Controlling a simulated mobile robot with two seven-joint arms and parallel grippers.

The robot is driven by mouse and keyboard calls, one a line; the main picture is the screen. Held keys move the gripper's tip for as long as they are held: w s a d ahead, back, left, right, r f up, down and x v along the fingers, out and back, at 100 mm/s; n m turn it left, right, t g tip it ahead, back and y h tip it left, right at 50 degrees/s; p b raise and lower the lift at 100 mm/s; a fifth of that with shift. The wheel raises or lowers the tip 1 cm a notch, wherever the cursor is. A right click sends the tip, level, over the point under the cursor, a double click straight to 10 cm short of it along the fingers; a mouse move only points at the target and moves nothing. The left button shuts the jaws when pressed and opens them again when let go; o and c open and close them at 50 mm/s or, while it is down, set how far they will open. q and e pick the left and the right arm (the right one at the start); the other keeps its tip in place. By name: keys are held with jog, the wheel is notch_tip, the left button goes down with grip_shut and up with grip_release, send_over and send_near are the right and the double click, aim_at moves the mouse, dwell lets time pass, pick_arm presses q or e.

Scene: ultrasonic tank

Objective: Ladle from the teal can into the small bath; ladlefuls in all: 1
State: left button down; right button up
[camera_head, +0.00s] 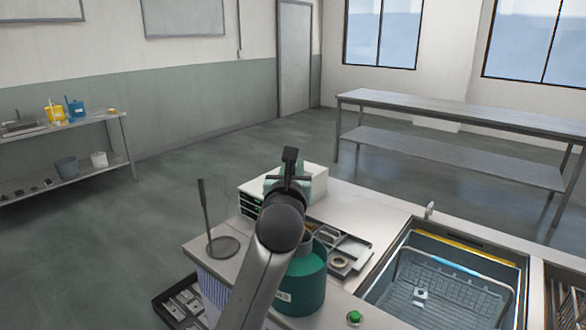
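The teal can (307,284) stands on the bench at the lower middle, with a pale label on its side. My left arm crosses in front of it and hides part of its top. My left gripper (288,172) is beyond the can, over or in front of a white box (314,177) with a dark green front. Its fingers are small and dark, and I cannot tell whether they hold anything. That box may be the small bath; its top is partly hidden. A thin upright rod (206,212) rises from a round grey disc (223,247) left of the can. My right gripper is out of view.
A sunken tank (521,292) with a grey-blue basket (398,268) is at the right. A dark tray (371,250) with small parts lies between can and tank. A green button (354,317) is at the front. Another parts tray (163,311) sits lower left.

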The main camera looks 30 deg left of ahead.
pick_arm(q)
jog(key=shift+f+b, duration=2)
jog(key=shift+f, duration=4.2)
notch_tip(320, 180, up, 18)
jog(key=p, duration=0.9)
jog(key=shift+f, duration=0.25)
